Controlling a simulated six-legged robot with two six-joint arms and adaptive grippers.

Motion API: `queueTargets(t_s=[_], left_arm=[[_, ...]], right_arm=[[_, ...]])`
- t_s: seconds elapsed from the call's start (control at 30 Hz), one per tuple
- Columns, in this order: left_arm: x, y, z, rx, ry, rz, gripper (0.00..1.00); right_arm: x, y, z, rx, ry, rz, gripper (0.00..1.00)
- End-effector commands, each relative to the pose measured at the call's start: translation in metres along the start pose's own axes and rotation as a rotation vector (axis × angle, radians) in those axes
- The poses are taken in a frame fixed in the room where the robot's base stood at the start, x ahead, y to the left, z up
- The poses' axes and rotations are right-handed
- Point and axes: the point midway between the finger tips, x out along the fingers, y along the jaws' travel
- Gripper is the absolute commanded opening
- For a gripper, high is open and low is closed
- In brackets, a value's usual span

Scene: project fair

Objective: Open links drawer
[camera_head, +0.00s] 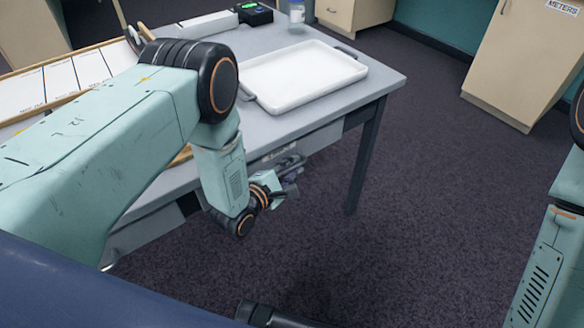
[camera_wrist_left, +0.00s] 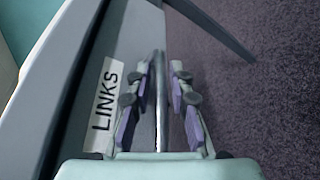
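The links drawer front (camera_wrist_left: 82,90) is in the left wrist view, with a white LINKS label (camera_wrist_left: 105,105) on it. A thin bar handle (camera_wrist_left: 161,95) runs along it. My left gripper (camera_wrist_left: 164,68) is open, with one finger on each side of the bar and a narrow gap on both sides. In the head view my left gripper (camera_head: 290,172) is at the table's front edge, below the top, and hides part of the drawer. The drawer looks shut. My right gripper is out of view; only part of that arm shows at the right edge.
The grey table (camera_head: 376,82) carries a white tray (camera_head: 302,76), a white box (camera_head: 207,23), a black device (camera_head: 253,14) and a jar (camera_head: 297,12). A table leg (camera_head: 364,155) stands right of the gripper. Carpet in front is clear. A METERS cabinet (camera_head: 525,65) stands at right.

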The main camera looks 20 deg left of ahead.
Motion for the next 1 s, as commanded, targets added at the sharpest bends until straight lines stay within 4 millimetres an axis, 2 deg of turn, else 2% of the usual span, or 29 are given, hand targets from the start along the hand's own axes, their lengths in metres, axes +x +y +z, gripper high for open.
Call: queueTargets(t_s=[0.03,0.3,1.0], left_arm=[[0.0005,0.0002,0.0002,0.0,0.0,0.0,0.2],[0.0003,0.0002,0.0,0.0,0.0,0.001,0.0],[0.0004,0.0003,0.0005,0.001,-0.001,0.001,0.0]], right_arm=[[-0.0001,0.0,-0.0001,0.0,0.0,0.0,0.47],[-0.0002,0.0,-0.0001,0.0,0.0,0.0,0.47],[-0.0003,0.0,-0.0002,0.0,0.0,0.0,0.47]])
